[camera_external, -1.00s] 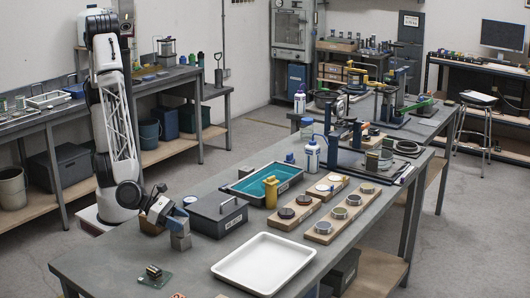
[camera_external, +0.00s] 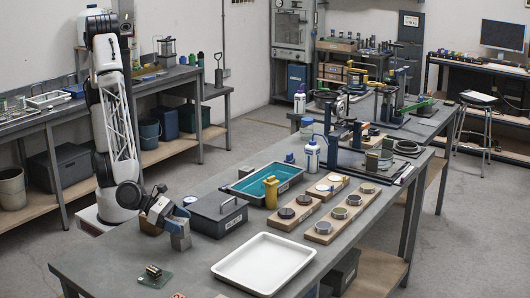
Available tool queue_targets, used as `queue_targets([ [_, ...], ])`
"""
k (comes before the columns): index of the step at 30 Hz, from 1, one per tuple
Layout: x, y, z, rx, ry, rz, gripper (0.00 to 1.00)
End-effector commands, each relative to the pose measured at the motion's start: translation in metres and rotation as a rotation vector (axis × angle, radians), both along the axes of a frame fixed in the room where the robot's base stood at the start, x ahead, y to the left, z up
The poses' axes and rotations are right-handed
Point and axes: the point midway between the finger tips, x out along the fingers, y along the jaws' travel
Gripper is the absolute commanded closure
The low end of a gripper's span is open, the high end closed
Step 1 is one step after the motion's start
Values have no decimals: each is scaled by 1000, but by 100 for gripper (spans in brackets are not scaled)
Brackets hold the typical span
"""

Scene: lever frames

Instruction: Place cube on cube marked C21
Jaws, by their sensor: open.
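My white arm reaches down at the left, and my gripper (camera_external: 175,222) is at the left end of the near bench. It is small and partly merged with the clutter around it, but it is open. A grey cube (camera_external: 181,242) stands on the bench just below the gripper, left of the dark lidded box. I cannot tell whether the fingers touch it. The marking C21 is not readable on any cube, and a second cube cannot be told apart clearly here.
The dark lidded box (camera_external: 217,215) stands close to the right of the gripper. A white tray (camera_external: 263,288), a teal-lined tray (camera_external: 238,190) and wooden blocks with round pieces (camera_external: 321,235) lie further right. A small green board (camera_external: 154,277) lies in front.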

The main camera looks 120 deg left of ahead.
Motion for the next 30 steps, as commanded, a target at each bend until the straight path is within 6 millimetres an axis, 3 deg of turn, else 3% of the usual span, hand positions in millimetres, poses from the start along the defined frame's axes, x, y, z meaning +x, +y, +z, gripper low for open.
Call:
queue_targets([
  [7, -11, -5, 6, 0, -1, -1, 21],
  [21, -52, -22, 25, -1, -2, -1, 21],
  [30, -64, -27, 30, 0, 0, -1, 21],
])
